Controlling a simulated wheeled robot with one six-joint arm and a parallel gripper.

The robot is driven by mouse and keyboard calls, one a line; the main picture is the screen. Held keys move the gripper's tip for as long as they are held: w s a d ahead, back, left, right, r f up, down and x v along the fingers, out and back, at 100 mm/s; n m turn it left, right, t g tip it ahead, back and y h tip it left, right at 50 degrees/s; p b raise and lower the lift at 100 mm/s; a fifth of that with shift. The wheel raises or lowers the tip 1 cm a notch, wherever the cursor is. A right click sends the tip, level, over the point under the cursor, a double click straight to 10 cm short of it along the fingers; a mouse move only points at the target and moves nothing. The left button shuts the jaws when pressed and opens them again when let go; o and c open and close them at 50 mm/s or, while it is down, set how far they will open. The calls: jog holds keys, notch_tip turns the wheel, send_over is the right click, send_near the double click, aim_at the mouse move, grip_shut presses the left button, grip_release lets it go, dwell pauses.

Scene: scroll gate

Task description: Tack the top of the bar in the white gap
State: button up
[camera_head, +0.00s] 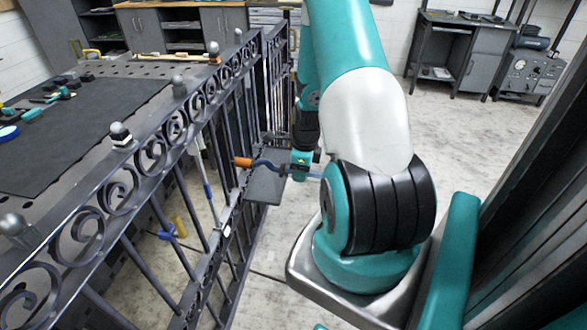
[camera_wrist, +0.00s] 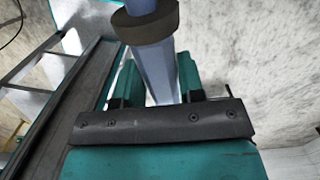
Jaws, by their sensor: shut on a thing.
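The scroll gate (camera_head: 150,155), dark metal with scrolls and ball finials, runs diagonally across the left half of the head view. A pale, whitish bar (camera_head: 203,165) with a blue band shows among its dark bars; its exact ends are hard to make out. A white ring (camera_head: 122,139) sits under one finial. My gripper (camera_head: 300,165) is shut on a bent blue-grey tool (camera_head: 268,163) with an orange-brown end (camera_head: 242,162), close to the gate's right side. In the wrist view the tool (camera_wrist: 157,70) stands between the fingers (camera_wrist: 157,88), with a dark collar.
A dark plate (camera_head: 265,188) lies just below the tool by the gate. A perforated table (camera_head: 75,125) with tools is behind the gate. A blue clamp (camera_head: 172,229) shows between the bars. Open floor (camera_head: 475,130) lies to the right, before a grey workbench (camera_head: 450,55).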

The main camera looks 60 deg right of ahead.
aim_at(270, 163)
jog(key=shift+w+a+r, duration=0.1)
jog(key=shift+w+a, duration=0.3)
jog(key=shift+w, duration=0.65)
jog(key=shift+w+a+r, duration=0.15)
jog(key=shift+w+a, duration=0.2)
jog(key=shift+w, duration=0.65)
jog(key=shift+w+a+r, duration=0.1)
jog(key=shift+w+a, duration=0.3)
jog(key=shift+w, duration=0.65)
jog(key=o, duration=0.4)
jog(key=c, duration=0.4)
jog(key=shift+w+a+r+p, duration=0.15)
jog(key=shift+w+a+p, duration=0.15)
jog(key=shift+w, duration=0.4)
jog(key=shift+w+a, duration=0.1)
jog(key=shift+w, duration=0.2)
